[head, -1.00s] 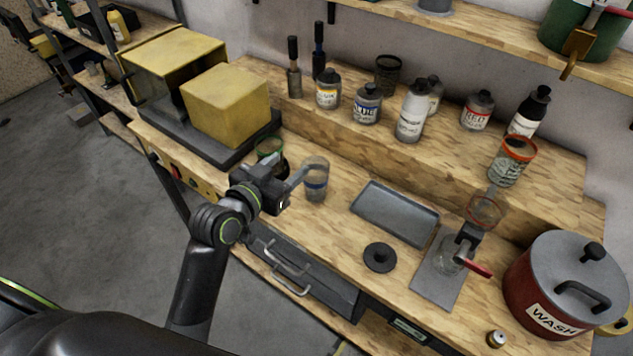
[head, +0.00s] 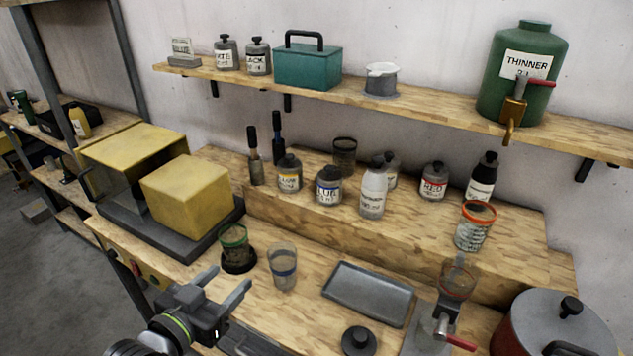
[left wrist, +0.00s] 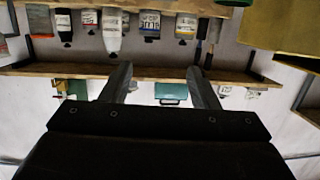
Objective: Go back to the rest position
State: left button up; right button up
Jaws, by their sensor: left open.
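My left gripper (head: 226,287) is at the lower left of the head view, over the front of the wooden bench. Its two fingers are apart with nothing between them. In the left wrist view the open fingers (left wrist: 160,82) point towards the shelf, and the picture is upside down. My right gripper is not in view.
A grey tray (head: 367,293) and a black disc (head: 359,340) lie on the bench. A yellow box (head: 187,196) stands at left. Several bottles line the raised step. A red pot (head: 515,335) is at lower right. An upper shelf (head: 420,104) holds a green thinner container (head: 522,80).

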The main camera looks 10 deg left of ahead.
pick_arm(q)
jog(key=s+a+f+n+g+y, duration=0.2)
jog(key=s+a+f+g+y, duration=0.15)
jog(key=s+f+g, duration=0.45)
jog(key=s+a+f+n+g+y, duration=0.25)
jog(key=s+a+f, duration=0.25)
jog(key=s+f, duration=0.6)
notch_tip(320, 180, down, 28)
jog(key=s+a+g+b, duration=0.1)
jog(key=s+g+b, duration=0.1)
jog(key=g, duration=0.1)
jog(key=s+d+f+b, duration=0.1)
jog(key=s+f, duration=1.3)
jog(key=f, duration=0.1)
jog(key=shift+s+m+h+b, duration=0.3)
jog(key=shift+m+b, duration=0.05)
jog(key=shift+b, duration=0.05)
